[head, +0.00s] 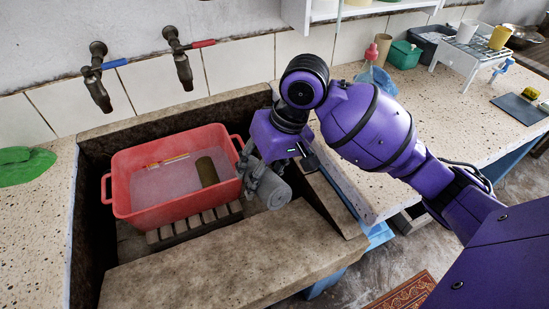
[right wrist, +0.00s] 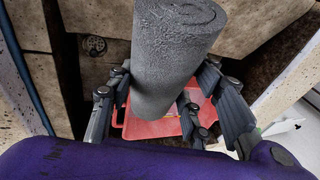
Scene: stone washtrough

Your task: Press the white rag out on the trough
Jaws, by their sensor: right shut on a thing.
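My right gripper (head: 256,180) is shut on a rolled grey cloth (head: 275,192). It holds the roll above the right end of the stone trough (head: 200,268), beside the red tub's right handle. In the right wrist view the roll (right wrist: 170,60) stands between the fingers, its spiral end showing. The roll looks grey; I see no plainly white rag, and cannot tell whether this is it. The red tub (head: 172,212) stands in the trough on a slatted rack, holding cloudy water, a dark olive roll (head: 207,172) and a thin striped item (head: 167,160). My left gripper is out of view.
Two taps (head: 97,90) (head: 180,66), with blue and red levers, hang over the trough. A green cloth (head: 25,166) lies on the left counter.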

